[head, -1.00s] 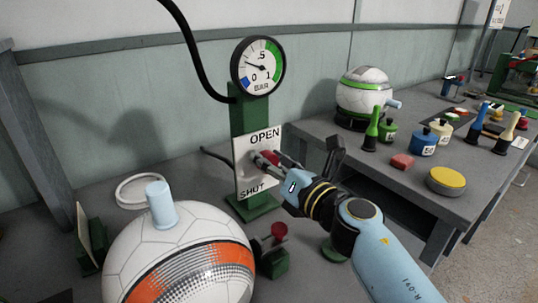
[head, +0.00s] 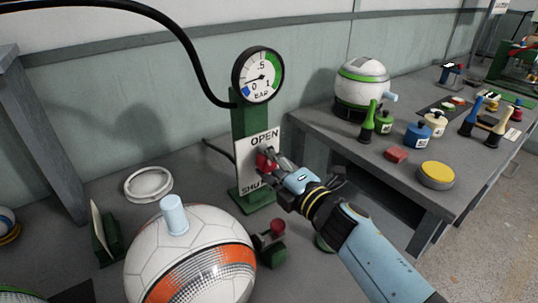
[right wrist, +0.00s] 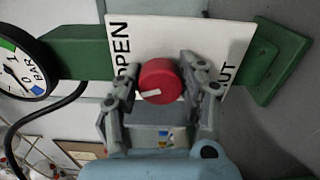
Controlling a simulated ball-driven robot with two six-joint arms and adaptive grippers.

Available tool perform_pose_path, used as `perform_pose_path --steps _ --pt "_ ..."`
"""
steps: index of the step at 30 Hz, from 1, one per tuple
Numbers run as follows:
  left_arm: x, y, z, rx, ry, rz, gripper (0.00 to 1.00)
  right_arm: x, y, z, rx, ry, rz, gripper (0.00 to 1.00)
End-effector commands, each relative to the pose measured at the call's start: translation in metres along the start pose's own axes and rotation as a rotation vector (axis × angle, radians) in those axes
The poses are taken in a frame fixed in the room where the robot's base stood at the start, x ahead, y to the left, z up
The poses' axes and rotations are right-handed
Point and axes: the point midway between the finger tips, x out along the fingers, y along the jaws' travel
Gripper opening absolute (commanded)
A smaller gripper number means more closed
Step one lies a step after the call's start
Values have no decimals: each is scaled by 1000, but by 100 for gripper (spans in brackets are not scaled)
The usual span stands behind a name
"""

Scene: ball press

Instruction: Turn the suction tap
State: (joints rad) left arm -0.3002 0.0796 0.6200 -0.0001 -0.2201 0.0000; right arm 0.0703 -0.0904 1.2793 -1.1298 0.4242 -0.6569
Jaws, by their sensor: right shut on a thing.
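The suction tap is a round red knob (right wrist: 158,80) with a short white mark, on a white plate (right wrist: 205,35) lettered OPEN and SHUT. The plate is fixed to a green post (head: 251,122). In the right wrist view my right gripper (right wrist: 165,88) has one finger on each side of the knob and is shut on it. In the head view the gripper (head: 268,165) partly covers the knob (head: 263,160) and the plate's lower lettering. A round BAR gauge (head: 258,76) tops the post; its needle points left, towards the low end. My left gripper is not in view.
A white and orange ball (head: 195,255) with a pale blue plug (head: 174,215) stands in front of the post. A small red-topped green fitting (head: 272,243) is beside it. A black hose (head: 190,50) arches to the post. A grey bench (head: 330,138) with bottles stands right.

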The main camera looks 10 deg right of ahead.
Motion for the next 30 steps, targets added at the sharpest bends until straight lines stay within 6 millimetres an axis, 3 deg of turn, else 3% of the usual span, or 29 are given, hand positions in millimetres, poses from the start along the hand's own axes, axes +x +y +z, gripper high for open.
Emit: perform_pose_path --steps 15,30 --pt "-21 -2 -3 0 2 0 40 0 -1 0 313 -1 -1 8" --pt "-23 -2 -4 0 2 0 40 0 -2 0 362 -1 -2 8"
